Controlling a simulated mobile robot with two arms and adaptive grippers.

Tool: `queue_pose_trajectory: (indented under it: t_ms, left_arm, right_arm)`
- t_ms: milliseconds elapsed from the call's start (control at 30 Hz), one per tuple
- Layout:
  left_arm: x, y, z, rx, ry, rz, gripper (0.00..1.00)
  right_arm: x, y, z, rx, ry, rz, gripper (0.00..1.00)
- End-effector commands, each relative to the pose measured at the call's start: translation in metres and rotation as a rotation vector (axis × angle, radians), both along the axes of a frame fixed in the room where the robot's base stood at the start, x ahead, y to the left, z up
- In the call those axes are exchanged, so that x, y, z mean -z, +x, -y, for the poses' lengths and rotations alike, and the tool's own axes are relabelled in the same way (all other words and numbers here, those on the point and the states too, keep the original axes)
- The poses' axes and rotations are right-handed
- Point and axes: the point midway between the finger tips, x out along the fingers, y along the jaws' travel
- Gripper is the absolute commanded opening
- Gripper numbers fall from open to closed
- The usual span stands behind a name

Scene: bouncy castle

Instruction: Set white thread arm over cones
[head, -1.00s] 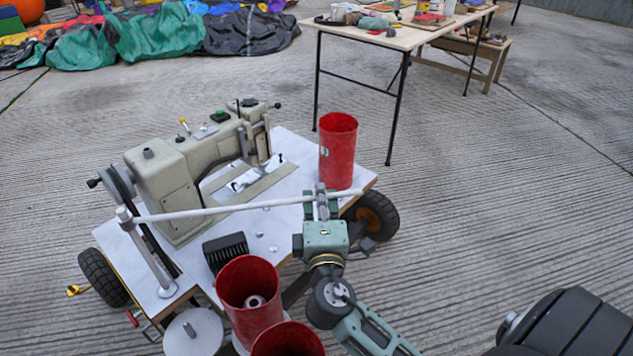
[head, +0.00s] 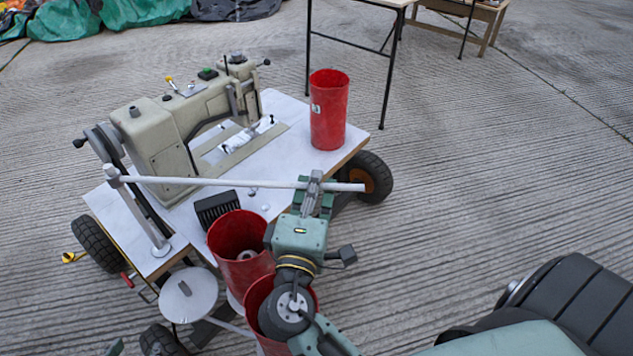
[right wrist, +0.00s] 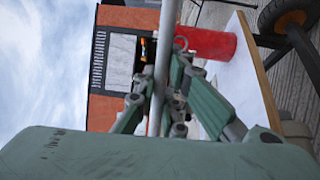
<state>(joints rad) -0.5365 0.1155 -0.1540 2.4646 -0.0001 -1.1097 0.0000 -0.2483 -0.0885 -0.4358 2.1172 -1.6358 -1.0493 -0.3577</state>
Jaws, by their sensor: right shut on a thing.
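The white thread arm (head: 220,182) is a thin pole running from an upright post at the table's left front across to the right. My right gripper (head: 314,186) is shut on it near its free right end, and a short tip sticks out beyond. In the right wrist view the fingers (right wrist: 160,92) close around the pale pole (right wrist: 167,35). Two red cylinders stand at the front, one (head: 226,262) holding a pale cone (head: 246,254), the other (head: 256,296) partly hidden by my right arm. The pole passes behind both in the picture.
A beige sewing machine (head: 160,135) stands on the white-topped wheeled table (head: 180,213). Another red cylinder (head: 328,112) stands at its right back corner. A black slotted block (head: 215,207) and a round pale disc (head: 188,294) are near the front. Concrete floor at right is clear.

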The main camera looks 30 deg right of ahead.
Motion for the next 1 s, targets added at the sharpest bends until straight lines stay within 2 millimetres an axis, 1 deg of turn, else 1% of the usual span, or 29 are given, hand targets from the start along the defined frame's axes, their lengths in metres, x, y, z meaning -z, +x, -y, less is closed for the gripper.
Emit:
queue_pose_trajectory:
  t_ms: [233,267,467,800,867,1000]
  left_arm:
    - [0.0,0.0,0.0,0.0,0.0,-0.001,0.4]
    - [0.0,0.0,0.0,0.0,0.0,-0.001,0.4]
    - [0.0,0.0,0.0,0.0,0.0,-0.001,0.4]
    - [0.0,0.0,0.0,0.001,0.002,-0.002,0.4]
    - [0.0,0.0,0.0,0.001,0.002,-0.002,0.4]
    - [0.0,0.0,0.0,0.001,0.001,-0.002,0.4]
  right_arm:
    - [0.001,0.001,-0.001,-0.005,-0.002,-0.003,0.0]
    - [0.001,0.001,-0.001,-0.005,-0.001,-0.004,0.12]
    - [0.001,0.0,-0.001,-0.003,-0.001,-0.002,0.29]
    - [0.001,-0.001,-0.002,-0.002,0.0,-0.001,0.29]
    - [0.002,-0.005,-0.005,-0.003,0.001,-0.003,0.29]
    - [0.004,-0.022,-0.019,-0.004,0.002,-0.005,0.29]
